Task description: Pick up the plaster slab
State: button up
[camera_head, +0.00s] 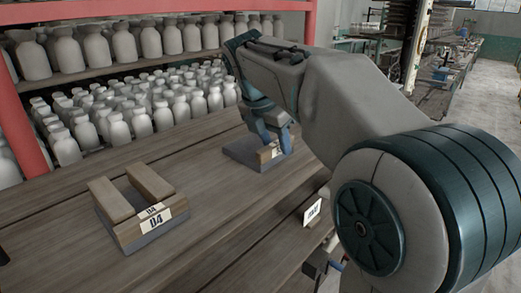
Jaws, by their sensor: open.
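My gripper (273,142) points down over a low holder (241,152) on the wooden bench, right of centre. Its blue fingers are open and reach down to the holder's wooden front, which has a white label. A small pale grey piece (279,118) shows between the fingers. It may be the plaster slab, but the fingers and hand hide much of it, and I cannot tell whether they touch it.
A second holder marked 04 (145,234), with two wooden bars on a grey base, stands front left on the bench (205,215). Shelves of pale bottles (130,115) with red posts (22,115) stand behind. A white card (312,211) is at the bench's right edge.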

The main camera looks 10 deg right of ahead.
jog(key=shift+f, duration=0.15)
grip_shut()
jog(key=shift+r, duration=0.2)
dwell(0.3)
